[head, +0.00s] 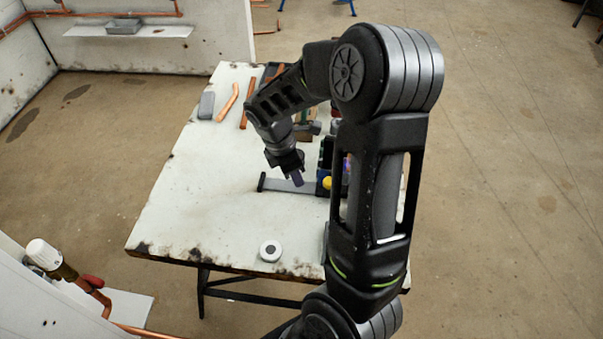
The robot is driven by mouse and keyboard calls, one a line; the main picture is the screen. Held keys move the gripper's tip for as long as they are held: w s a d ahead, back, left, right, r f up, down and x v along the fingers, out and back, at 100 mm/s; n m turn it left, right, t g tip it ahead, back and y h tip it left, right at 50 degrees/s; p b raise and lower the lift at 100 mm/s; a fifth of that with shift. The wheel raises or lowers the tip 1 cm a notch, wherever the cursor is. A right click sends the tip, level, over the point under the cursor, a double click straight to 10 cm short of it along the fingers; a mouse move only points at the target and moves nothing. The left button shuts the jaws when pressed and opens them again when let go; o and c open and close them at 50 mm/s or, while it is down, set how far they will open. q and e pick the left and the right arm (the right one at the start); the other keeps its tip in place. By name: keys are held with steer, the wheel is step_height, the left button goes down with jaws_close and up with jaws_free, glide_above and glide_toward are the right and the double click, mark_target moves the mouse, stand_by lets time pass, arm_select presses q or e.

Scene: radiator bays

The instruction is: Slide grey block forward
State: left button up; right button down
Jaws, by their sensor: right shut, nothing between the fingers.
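A small grey block (207,105) lies on the white worktable (190,190) near its far left corner. My right arm reaches over the table from the right. My right gripper (298,180) points down over the middle of the table, with its fingers shut and empty. It is in front of and to the right of the grey block, clearly apart from it. The fingertips are beside or just above a flat grey bar (276,185) with a black end; I cannot tell if they touch it. My left gripper is out of view.
Copper pipe pieces (227,102) lie right of the block. Dark and coloured items, with a yellow knob (327,183), are partly hidden behind my arm. The table's left part is clear. Another grey object (124,27) is on a wall shelf.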

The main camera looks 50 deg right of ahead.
steer(key=v, duration=1)
steer(key=shift+b, duration=0.4)
steer(key=shift+f, duration=0.1)
